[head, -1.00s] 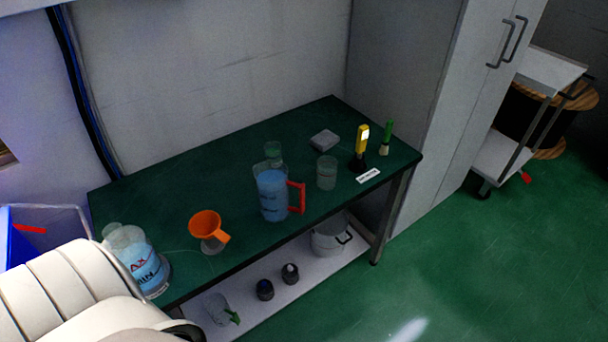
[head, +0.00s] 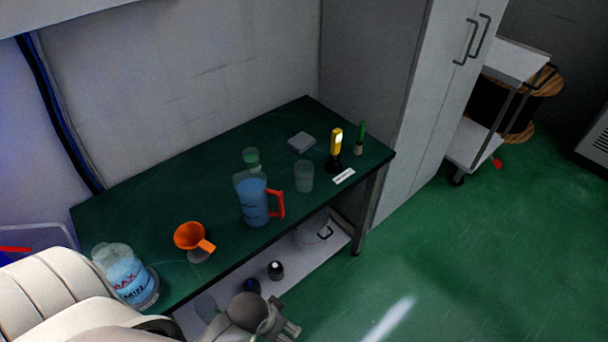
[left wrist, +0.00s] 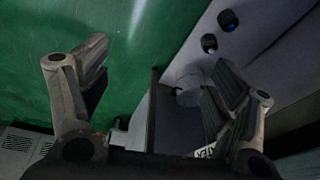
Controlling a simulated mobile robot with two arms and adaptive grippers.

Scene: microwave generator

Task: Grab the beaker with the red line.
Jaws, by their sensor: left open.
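A clear container (head: 125,275) with a red MAX mark, a MIN mark and bluish liquid stands at the near left end of the green table. A smaller clear beaker (head: 303,176) stands near the right end; in the earlier frame it seems to carry faint reddish marks. A blue jug (head: 254,203) with a red handle stands mid-table, with a small greenish beaker (head: 251,158) behind it. My left gripper (head: 284,328) is low, in front of the table's front edge and apart from these vessels. In the left wrist view (left wrist: 160,85) its fingers are spread and empty.
The table (head: 130,215) also holds an orange funnel (head: 192,237), a yellow tool (head: 336,150), a green-handled item (head: 360,138), a grey block (head: 301,142) and a white label (head: 344,176). The lower shelf (head: 295,257) holds dark jars and a pot.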

